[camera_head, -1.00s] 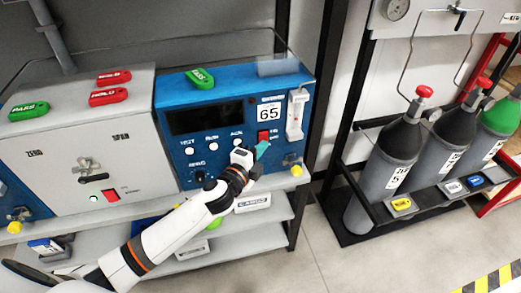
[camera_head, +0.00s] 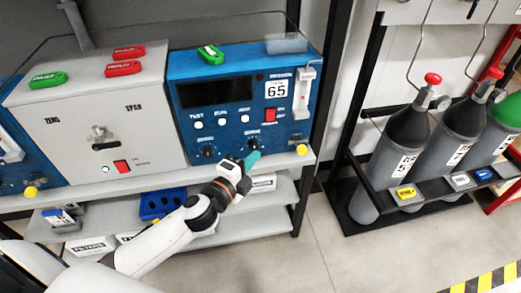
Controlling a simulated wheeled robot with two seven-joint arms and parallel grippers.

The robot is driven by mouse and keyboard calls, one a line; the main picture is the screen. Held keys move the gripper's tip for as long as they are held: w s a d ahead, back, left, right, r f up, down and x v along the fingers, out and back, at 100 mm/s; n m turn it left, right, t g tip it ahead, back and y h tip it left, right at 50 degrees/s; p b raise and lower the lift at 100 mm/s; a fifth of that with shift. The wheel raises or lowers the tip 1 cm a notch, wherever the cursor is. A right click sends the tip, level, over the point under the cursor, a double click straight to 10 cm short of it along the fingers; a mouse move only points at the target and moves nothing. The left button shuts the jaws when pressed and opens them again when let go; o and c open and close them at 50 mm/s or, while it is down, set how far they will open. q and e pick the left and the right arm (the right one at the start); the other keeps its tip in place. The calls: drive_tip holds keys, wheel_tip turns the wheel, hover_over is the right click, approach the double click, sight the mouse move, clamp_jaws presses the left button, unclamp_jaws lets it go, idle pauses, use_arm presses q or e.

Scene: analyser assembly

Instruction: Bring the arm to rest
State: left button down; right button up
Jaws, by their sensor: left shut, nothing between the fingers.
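My left arm reaches in from the lower left. Its gripper (camera_head: 250,161) has teal fingertips, is shut and holds nothing. It is in front of the lower part of the blue analyser (camera_head: 240,118), near the shelf's front edge, below the knobs. I cannot tell whether it touches anything. The analyser has a dark display, several round buttons, a red switch (camera_head: 269,116) and a label reading 65. My right gripper is out of view.
A grey analyser (camera_head: 90,130) stands to the left on the same shelf (camera_head: 110,187), with red and green tags on top. A lower shelf holds a blue block (camera_head: 163,203) and boxes. Gas cylinders (camera_head: 400,150) stand in a rack at right. Floor between is clear.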

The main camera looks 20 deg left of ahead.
use_arm(q)
drive_tip(key=shift+s+a+f, duration=0.1)
drive_tip(key=shift+s+a, duration=0.05)
drive_tip(key=shift+s, duration=0.3)
drive_tip(key=s+a+f+n+g+y, duration=0.1)
drive_tip(key=a+f+n+g, duration=0.15)
drive_tip(key=f, duration=0.75)
drive_tip(key=s+a+f+n+g+y, duration=0.1)
drive_tip(key=a+f+n+g+y, duration=0.15)
drive_tip(key=f, duration=0.75)
drive_tip(key=s+a+f+n+g, duration=0.15)
drive_tip(key=s+f, duration=0.25)
drive_tip(key=f, duration=0.4)
drive_tip(key=s+a+f+n+g, duration=0.1)
drive_tip(key=s+f+n+g, duration=0.15)
drive_tip(key=s+f, duration=0.4)
drive_tip(key=s+d+f+n+g, duration=0.2)
drive_tip(key=s+f, duration=0.7)
drive_tip(key=s, duration=0.5)
drive_tip(key=s+d+f+n+g, duration=0.3)
drive_tip(key=s+f+n+g, duration=0.2)
drive_tip(key=s+f, duration=0.5)
drive_tip(key=s+n, duration=0.1)
drive_tip(key=s, duration=0.4)
drive_tip(key=shift+f, duration=0.2)
